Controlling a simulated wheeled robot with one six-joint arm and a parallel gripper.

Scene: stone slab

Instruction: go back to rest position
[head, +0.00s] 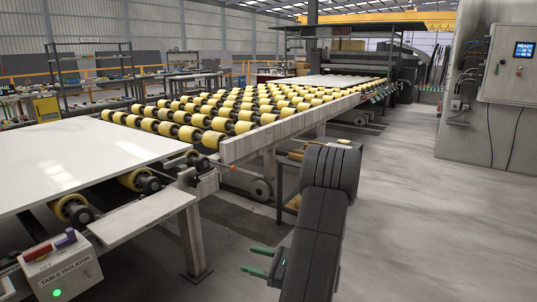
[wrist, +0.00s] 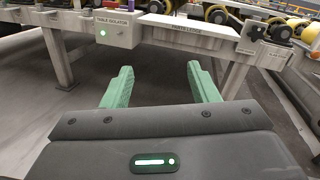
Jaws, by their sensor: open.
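My gripper (head: 258,262) hangs in front of the roller table in the head view, with its green fingers pointing left. In the wrist view my gripper (wrist: 160,85) shows two green fingers spread wide apart with nothing between them. The table isolator box (head: 58,268) stands at the lower left with a red and a purple switch and a lit green light. It also shows in the wrist view (wrist: 115,28), beyond the fingers and apart from them. The white stone slab (head: 85,150) lies flat on the rollers at left.
A grey ledge (head: 145,215) sticks out beside the isolator box; its label shows in the wrist view. Yellow rollers (head: 215,118) run back toward a machine (head: 355,62). A control cabinet (head: 510,65) with a lit screen stands at right. The floor (head: 400,190) at right is clear.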

